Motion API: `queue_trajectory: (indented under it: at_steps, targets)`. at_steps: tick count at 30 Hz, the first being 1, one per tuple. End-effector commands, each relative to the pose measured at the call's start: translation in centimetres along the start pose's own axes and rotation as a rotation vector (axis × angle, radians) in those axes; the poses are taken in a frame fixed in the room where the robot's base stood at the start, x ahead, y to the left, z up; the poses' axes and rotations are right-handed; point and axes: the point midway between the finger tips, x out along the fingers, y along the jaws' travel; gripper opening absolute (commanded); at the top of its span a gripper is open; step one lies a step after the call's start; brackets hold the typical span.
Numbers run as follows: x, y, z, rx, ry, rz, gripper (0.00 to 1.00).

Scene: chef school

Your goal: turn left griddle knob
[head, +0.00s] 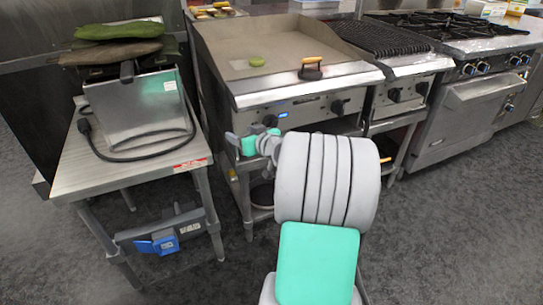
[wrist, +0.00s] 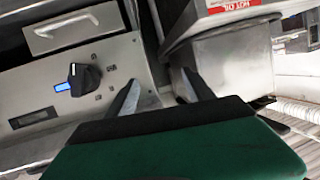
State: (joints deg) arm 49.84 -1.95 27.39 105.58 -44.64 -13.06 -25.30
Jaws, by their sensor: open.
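The griddle (head: 250,62) stands at the centre of the head view with two black knobs on its front panel. The left griddle knob (head: 270,120) has a blue light beside it. It also shows in the wrist view (wrist: 86,76), where the picture looks upside down, with its blue light next to it. The right griddle knob (head: 338,107) is farther right. My gripper (head: 235,142) is near the panel's left end, just left of and below the left knob. In the wrist view my gripper (wrist: 160,80) has its fingers apart with nothing between them; the knob is to their left.
A steel side table (head: 75,165) with a metal box (head: 130,110) and a cord stands left of the griddle. A charbroiler (head: 400,68) and a range stand to the right. A handled press (head: 311,70) lies on the griddle. The floor in front is clear.

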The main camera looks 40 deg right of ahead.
Motion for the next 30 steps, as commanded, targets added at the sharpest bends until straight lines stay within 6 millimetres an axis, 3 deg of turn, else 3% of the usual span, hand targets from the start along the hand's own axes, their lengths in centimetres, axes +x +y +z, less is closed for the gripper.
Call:
queue_trajectory:
  at_steps: [1, 3, 7, 11, 21, 30]
  targets:
    - [0.6, 4.4, 3.8, 0.025, 0.081, 0.055, 0.61]
    - [-0.1, 8.6, 4.4, 0.041, 0.185, 0.115, 0.61]
    - [-1.5, 12.7, 4.6, 0.055, 0.289, 0.181, 0.61]
    - [-0.7, 13.3, 3.8, 0.056, 0.306, 0.188, 0.61]
    - [4.9, 14.3, 2.0, 0.056, 0.303, 0.186, 0.61]
    - [5.5, 14.5, 1.8, 0.058, 0.302, 0.188, 0.61]
